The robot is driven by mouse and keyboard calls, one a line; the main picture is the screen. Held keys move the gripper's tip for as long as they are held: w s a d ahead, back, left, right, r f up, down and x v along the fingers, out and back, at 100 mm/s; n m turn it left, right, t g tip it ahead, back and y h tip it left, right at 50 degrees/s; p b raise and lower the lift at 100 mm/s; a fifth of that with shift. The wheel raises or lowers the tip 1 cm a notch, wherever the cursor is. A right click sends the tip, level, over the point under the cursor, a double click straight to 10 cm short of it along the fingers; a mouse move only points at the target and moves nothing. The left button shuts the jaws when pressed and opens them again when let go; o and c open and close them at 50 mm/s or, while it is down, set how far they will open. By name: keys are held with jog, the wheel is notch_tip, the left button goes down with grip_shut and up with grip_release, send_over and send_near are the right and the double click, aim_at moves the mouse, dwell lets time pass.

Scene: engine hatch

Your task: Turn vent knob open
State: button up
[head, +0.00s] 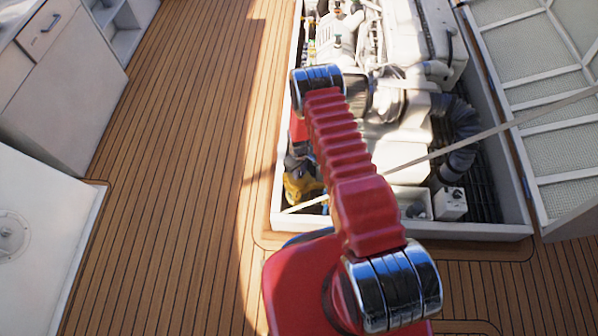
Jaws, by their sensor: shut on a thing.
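My red arm reaches from the bottom of the head view over the open engine hatch (284,150), then bends down on the hatch's left side. My gripper (300,186) is low inside the hatch's near left corner, small and partly behind the arm. A dark wrist part and a yellow part show there; where one ends and the other begins is hard to tell. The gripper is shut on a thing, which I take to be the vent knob. The knob itself is hidden, so its turn position cannot be seen.
A pale strap (480,134) runs slantwise across the hatch. The engine (405,130) and a black corrugated hose (462,135) fill its middle and right. A white box (450,204) with dark knobs sits at the near right. The raised lid (535,70) stands right. Wooden deck (180,170) at left is clear.

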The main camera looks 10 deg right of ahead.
aim_at(300, 173)
jog(key=shift+n, duration=0.4)
jog(key=n, duration=0.7)
jog(key=shift+n, duration=0.4)
jog(key=n, duration=0.4)
jog(key=shift+w+d+n, duration=0.1)
jog(key=shift+n, duration=0.2)
jog(key=n, duration=0.4)
jog(key=shift+n, duration=0.4)
jog(key=shift+w, duration=0.1)
jog(key=o, duration=1.1)
jog(key=shift+r, duration=0.15)
jog(key=shift+r, duration=6.75)
